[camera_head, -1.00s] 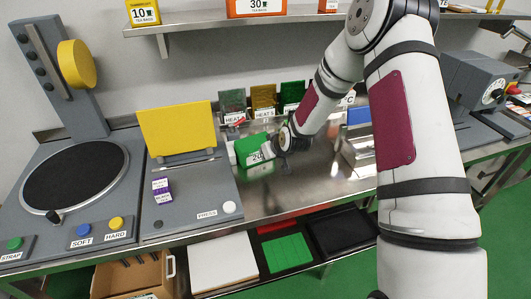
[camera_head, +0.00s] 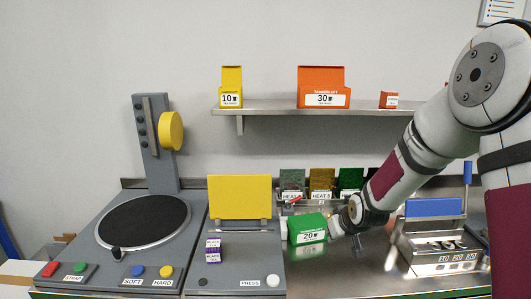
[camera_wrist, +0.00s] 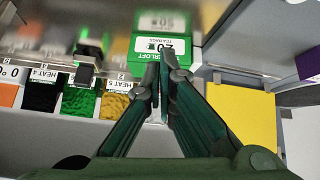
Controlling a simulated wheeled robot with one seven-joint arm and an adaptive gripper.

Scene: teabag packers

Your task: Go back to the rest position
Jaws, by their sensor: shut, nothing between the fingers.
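My gripper (camera_head: 333,234) is low over the steel counter, just right of a green box marked 20 (camera_head: 306,229). In the wrist view my gripper (camera_wrist: 160,62) has its two fingers together with nothing between them. The green box (camera_wrist: 165,25) stands just beyond the fingertips there. I cannot tell whether they touch it. My forearm comes in from the right of the head view.
A steel unit with a blue bar (camera_head: 433,207) is at the right. A shelf (camera_head: 290,107) holding boxes runs above.

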